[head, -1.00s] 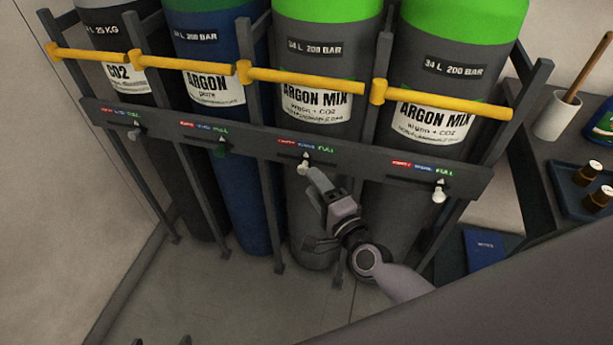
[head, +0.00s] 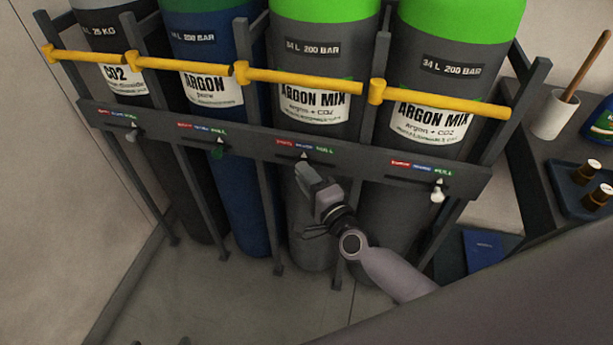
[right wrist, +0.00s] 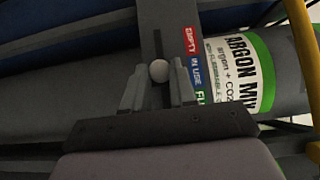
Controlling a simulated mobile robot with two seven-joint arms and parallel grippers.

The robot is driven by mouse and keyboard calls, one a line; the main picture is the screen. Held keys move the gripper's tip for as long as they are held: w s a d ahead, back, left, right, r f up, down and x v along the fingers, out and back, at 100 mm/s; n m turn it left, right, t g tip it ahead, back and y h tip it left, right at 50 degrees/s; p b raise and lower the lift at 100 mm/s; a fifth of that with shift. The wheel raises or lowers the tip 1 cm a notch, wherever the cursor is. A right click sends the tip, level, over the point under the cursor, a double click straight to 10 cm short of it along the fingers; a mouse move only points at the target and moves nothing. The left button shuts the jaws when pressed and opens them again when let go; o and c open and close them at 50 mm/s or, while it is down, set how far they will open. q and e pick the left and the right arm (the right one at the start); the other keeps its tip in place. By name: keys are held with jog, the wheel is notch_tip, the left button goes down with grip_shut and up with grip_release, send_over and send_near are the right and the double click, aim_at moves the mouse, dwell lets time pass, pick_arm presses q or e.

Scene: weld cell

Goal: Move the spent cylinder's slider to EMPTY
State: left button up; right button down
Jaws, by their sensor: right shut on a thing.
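The third cylinder from the left, a grey ARGON MIX cylinder (head: 312,115) with a green shoulder, stands behind the rack's label rail. Its slider has a pale round knob (right wrist: 158,70), level with the blue IN USE mark between red EMPTY and green FULL in the right wrist view. Its small white pointer (head: 304,156) shows in the head view near the middle of the label. My right gripper (head: 303,172) is at this slider, its fingers (right wrist: 158,88) on both sides of the knob and shut on it. In the head view the gripper hides the knob.
The other sliders, under CO2 (head: 132,137), ARGON (head: 218,153) and the right ARGON MIX (head: 437,196), sit near FULL. Yellow bars (head: 300,82) cross the cylinders above the rail. Dark rack posts stand between them. The floor in front is clear.

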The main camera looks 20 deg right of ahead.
jog(key=w+a, duration=0.1)
jog(key=a, duration=0.1)
jog(key=w+a, duration=0.1)
jog(key=a, duration=0.1)
jog(key=shift+w, duration=0.3)
jog(key=shift+r, duration=0.1)
jog(key=c, duration=0.9)
grip_release()
jog(key=shift+w+a, duration=0.1)
jog(key=s+d, duration=0.1)
jog(key=s, duration=0.6)
jog(key=shift+d, duration=0.2)
